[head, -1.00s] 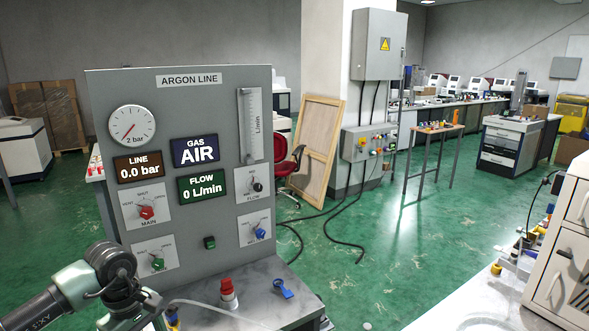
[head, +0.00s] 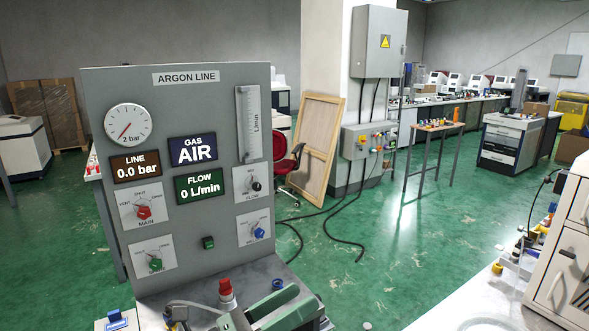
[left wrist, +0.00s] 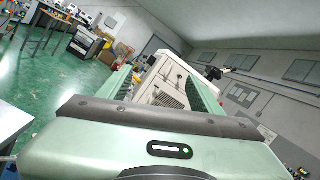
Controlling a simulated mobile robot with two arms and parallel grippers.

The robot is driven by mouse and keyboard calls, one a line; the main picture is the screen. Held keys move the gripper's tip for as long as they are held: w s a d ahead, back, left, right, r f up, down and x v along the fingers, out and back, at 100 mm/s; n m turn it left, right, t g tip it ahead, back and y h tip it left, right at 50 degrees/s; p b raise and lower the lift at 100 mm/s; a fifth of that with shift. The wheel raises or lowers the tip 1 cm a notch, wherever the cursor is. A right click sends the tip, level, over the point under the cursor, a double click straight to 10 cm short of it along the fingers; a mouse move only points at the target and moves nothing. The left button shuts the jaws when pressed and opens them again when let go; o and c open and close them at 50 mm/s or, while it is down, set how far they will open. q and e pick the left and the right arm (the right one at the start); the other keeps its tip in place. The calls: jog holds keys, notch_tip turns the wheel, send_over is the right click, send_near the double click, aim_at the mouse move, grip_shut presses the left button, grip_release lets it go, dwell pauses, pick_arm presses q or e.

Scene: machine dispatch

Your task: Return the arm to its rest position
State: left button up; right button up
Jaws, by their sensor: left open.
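My left gripper (head: 284,309) is at the bottom centre of the head view, with pale green fingers. It is in front of the steel bench top at the foot of the grey argon line panel (head: 210,110) and appears empty. In the left wrist view, the fingers of the left gripper (left wrist: 162,92) stand apart, with a white cabinet (left wrist: 168,80) visible beyond them. The panel displays read LINE 0.0 bar, GAS AIR and FLOW 0 L/min. My right gripper is not in view.
A red-capped fitting (head: 226,289) stands just left of the gripper, and a blue part (head: 278,284) is partly hidden behind it. A blue-and-white item (head: 116,319) sits at lower left. A pale worktop (head: 455,305) lies to the right. The green floor (head: 410,255) beyond is open.

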pick_arm(q)
jog(key=w+a+f+n+t+y, duration=0.1)
jog(key=a+f+n+t+y, duration=0.25)
jog(key=a+n+y, duration=0.6)
jog(key=w+a+f+n+t+y, duration=0.2)
jog(key=a+n+t+y, duration=0.25)
jog(key=n, duration=1.05)
jog(key=s+a+f+n+g+y, duration=0.4)
jog(key=a+f+n, duration=0.1)
jog(key=f+n, duration=0.35)
jog(key=s+a+f+n+g, duration=0.1)
jog(key=s+f+n+g, duration=0.3)
jog(key=s+f+g, duration=0.55)
jog(key=s+f+n+g, duration=0.2)
jog(key=s+f+n, duration=0.3)
jog(key=s, duration=0.9)
notch_tip(320, 180, down, 28)
jog(key=s+m, duration=0.1)
jog(key=m, duration=0.1)
jog(key=s+a+f+g, duration=0.2)
jog(key=s+a+f, duration=0.1)
jog(key=s+f, duration=1.3)
jog(key=shift+s+f+b, duration=0.15)
jog(key=shift+s+b, duration=0.3)
jog(key=shift+s, duration=0.1)
